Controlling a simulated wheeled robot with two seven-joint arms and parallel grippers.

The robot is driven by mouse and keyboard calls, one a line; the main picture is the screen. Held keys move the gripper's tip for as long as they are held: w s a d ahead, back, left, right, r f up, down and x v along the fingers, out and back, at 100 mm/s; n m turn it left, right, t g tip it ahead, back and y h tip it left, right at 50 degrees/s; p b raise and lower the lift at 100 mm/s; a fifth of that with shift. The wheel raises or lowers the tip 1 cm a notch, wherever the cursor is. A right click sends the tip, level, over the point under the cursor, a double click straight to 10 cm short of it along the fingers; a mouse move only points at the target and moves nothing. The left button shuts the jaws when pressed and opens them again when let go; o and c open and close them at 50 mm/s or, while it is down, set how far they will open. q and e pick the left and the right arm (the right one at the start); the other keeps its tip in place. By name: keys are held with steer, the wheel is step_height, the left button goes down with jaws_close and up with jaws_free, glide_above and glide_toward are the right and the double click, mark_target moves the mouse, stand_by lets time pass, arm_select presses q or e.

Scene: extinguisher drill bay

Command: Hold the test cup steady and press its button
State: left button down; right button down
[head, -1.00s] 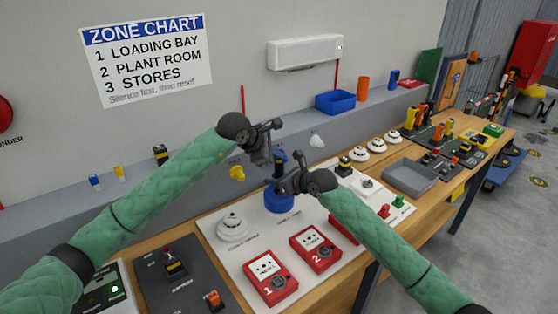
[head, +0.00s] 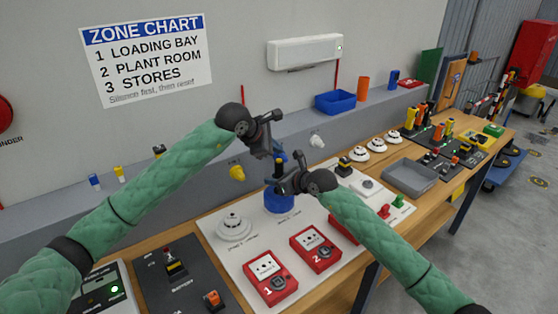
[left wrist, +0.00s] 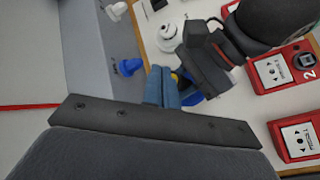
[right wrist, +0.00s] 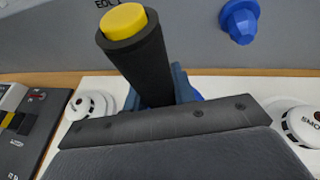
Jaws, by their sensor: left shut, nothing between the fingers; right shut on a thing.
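The test cup has a black handle (right wrist: 140,62) with a yellow button (right wrist: 122,20) on top, close up in the right wrist view. Its blue cup (head: 279,202) shows on the white board in the head view. My right gripper (head: 280,187) is shut on the handle, which looks upright. My left gripper (head: 278,152) is shut and empty, just above the right one. In the left wrist view, its closed blue fingers (left wrist: 162,87) overlap a sliver of the yellow button (left wrist: 175,76). I cannot tell whether they touch it.
A white smoke detector (head: 234,227) sits left of the cup. Red call points (head: 270,278) stand in front. A grey tray (head: 410,176) lies to the right. Yellow (head: 237,173) and white (head: 317,141) knobs stick out from the grey ledge behind.

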arm_select(q)
steer(key=shift+r, duration=2.15)
arm_select(e)
steer(key=c, duration=1.1)
jaws_free()
